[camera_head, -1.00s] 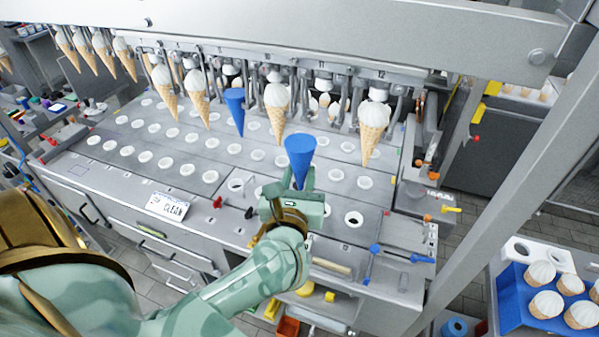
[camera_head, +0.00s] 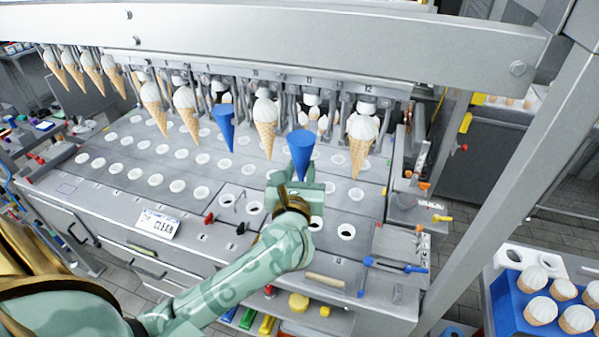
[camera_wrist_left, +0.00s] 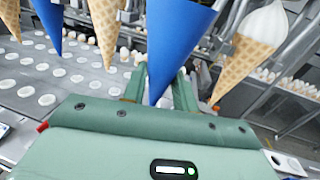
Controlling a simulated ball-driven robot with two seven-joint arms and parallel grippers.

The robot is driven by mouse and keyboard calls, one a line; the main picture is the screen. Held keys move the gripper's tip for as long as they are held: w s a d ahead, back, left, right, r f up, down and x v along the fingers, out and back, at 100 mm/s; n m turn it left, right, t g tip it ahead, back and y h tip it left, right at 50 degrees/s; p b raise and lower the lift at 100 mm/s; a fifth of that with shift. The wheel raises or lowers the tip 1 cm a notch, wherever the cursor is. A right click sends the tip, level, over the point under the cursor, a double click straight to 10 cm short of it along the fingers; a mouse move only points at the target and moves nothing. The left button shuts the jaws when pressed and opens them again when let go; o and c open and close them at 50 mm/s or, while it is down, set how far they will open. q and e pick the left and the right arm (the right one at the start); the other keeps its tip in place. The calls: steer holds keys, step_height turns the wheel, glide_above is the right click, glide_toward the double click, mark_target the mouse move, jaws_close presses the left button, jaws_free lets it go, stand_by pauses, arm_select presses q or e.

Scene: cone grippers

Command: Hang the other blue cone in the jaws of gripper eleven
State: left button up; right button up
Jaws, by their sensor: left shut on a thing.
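My left gripper (camera_head: 299,180) is shut on a blue cone (camera_head: 301,152) near its narrow lower end, and the cone stands tip down, wide end up. The held cone also fills the middle of the left wrist view (camera_wrist_left: 175,45). In the head view it is just below the machine's row of jaws, between two hanging ice cream cones; I cannot tell whether it touches the jaws above. A second blue cone (camera_head: 225,128) hangs in jaws farther left in the same row.
Ice cream cones hang on both sides, one right (camera_head: 361,140) and one left (camera_head: 265,126). Below is a metal deck with white-ringed holes (camera_head: 345,231) and a CLEAN sign (camera_head: 158,224). A blue tray (camera_head: 507,318) of cones stands at lower right.

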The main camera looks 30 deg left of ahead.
arm_select(q)
steer(key=shift+w, duration=0.1)
stand_by(0.4)
steer(key=shift+d+x, duration=0.15)
steer(key=shift+x, duration=0.65)
steer(key=shift+d+x, duration=0.15)
steer(key=shift+x, duration=0.65)
steer(key=shift+w, duration=0.25)
steer(key=shift+d+b+x, duration=0.15)
steer(key=shift+b+x, duration=0.15)
steer(key=shift+x, duration=0.65)
steer(key=shift+d+b+x, duration=0.15)
steer(key=shift+b+x, duration=0.15)
steer(key=shift+x, duration=0.65)
steer(key=shift+w, duration=0.1)
steer(key=shift+f+b, duration=0.45)
steer(key=shift+f, duration=0.1)
steer(key=o, duration=1.2)
steer(key=shift+o, duration=0.2)
